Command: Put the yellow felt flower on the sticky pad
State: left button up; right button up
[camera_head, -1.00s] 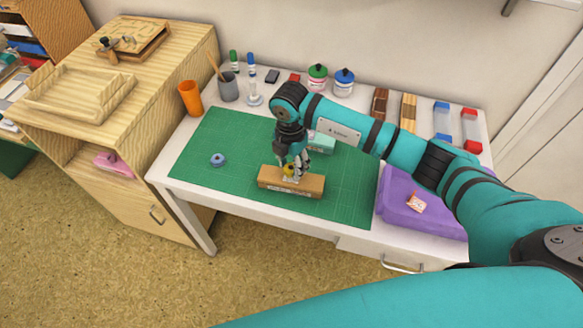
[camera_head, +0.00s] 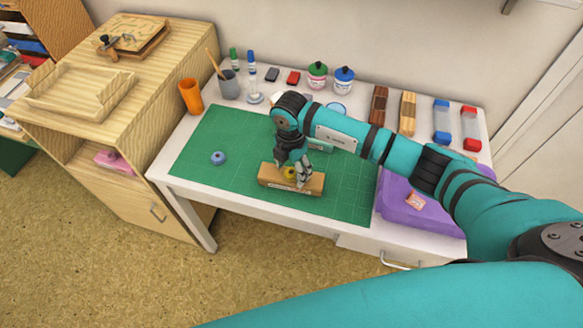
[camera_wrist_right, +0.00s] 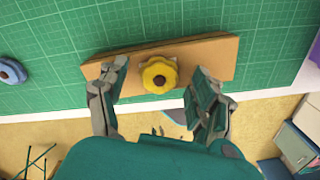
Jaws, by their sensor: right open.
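The yellow felt flower (camera_head: 289,172) rests on a pale pad, seen only as a small light edge beneath it, on the tan wooden block (camera_head: 308,185). In the right wrist view the flower (camera_wrist_right: 159,75) lies near the middle of the block (camera_wrist_right: 212,57). My right gripper (camera_head: 293,172) is open just above the block. In the right wrist view its fingers (camera_wrist_right: 160,85) stand apart on either side of the flower, not touching it. My left gripper is not in view.
The block lies on a green cutting mat (camera_head: 215,135) with a blue round piece (camera_head: 218,158) to the left. A purple cloth-like pad (camera_head: 420,212) lies to the right. Cups, bottles and stamps line the back of the table.

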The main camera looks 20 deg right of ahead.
aim_at(291, 171)
jog(key=shift+r, duration=0.25)
jog(key=shift+w+r, duration=0.1)
jog(key=shift+r, duration=0.3)
notch_tip(291, 171, up, 11)
jog(key=b, duration=0.1)
